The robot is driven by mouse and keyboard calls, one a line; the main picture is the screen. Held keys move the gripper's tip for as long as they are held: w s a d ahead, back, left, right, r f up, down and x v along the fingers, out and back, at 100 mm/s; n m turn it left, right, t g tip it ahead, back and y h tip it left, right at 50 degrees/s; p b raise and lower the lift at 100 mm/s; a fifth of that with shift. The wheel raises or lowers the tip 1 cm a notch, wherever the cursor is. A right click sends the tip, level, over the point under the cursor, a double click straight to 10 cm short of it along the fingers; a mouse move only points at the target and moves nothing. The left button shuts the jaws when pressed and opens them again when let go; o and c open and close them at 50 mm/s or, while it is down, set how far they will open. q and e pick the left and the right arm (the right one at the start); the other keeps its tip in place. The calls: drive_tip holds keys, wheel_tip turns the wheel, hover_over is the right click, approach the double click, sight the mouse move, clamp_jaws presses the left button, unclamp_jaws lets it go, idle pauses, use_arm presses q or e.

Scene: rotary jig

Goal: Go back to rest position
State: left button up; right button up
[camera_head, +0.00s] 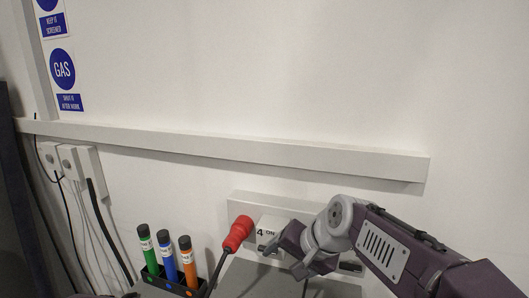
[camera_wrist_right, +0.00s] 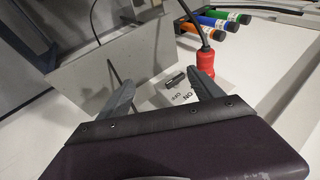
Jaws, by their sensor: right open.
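My right gripper (camera_head: 284,260) reaches in from the right in the head view, in front of a light box labelled "4 ON" (camera_head: 268,228). In the right wrist view my right gripper (camera_wrist_right: 166,80) has its two fingers spread apart. A small dark switch handle (camera_wrist_right: 175,78) shows between and beyond the fingers, beside the ON and OFF lettering. I see nothing held between the fingers. Whether a finger touches the handle cannot be told. My left gripper does not show in either view.
A red plug (camera_head: 238,233) with a black cable stands just left of the box. Green, blue and orange markers (camera_head: 167,256) stand in a dark holder further left. A rail (camera_head: 240,150) runs along the white wall, with sockets (camera_head: 68,158) at left.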

drive_tip(key=d+f+g+h+b, duration=0.1)
drive_tip(key=d+f+b, duration=0.1)
drive_tip(key=f, duration=0.5)
drive_tip(key=d+f+g+b, duration=0.1)
drive_tip(key=f+b, duration=0.2)
drive_tip(key=f, duration=0.4)
use_arm(q)
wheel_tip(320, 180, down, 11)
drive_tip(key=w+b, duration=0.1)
drive_tip(key=b, duration=0.3)
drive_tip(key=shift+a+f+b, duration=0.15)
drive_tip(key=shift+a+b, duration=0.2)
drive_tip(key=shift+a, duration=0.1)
use_arm(e)
drive_tip(key=s+d+f+n+g+h, duration=0.1)
drive_tip(key=s+d+f, duration=0.3)
drive_tip(key=f, duration=0.5)
drive_tip(key=s+d+f+n+g+h, duration=0.1)
drive_tip(key=s+d+f+n+h, duration=0.1)
drive_tip(key=s+f, duration=0.7)
drive_tip(key=d+f+n, duration=0.1)
drive_tip(key=d, duration=0.1)
drive_tip(key=shift+s+d+f+n, duration=0.2)
drive_tip(key=shift+s+d+n, duration=0.05)
drive_tip(key=shift+d+n, duration=0.1)
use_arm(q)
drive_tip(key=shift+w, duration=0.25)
use_arm(e)
drive_tip(key=shift+w, duration=0.15)
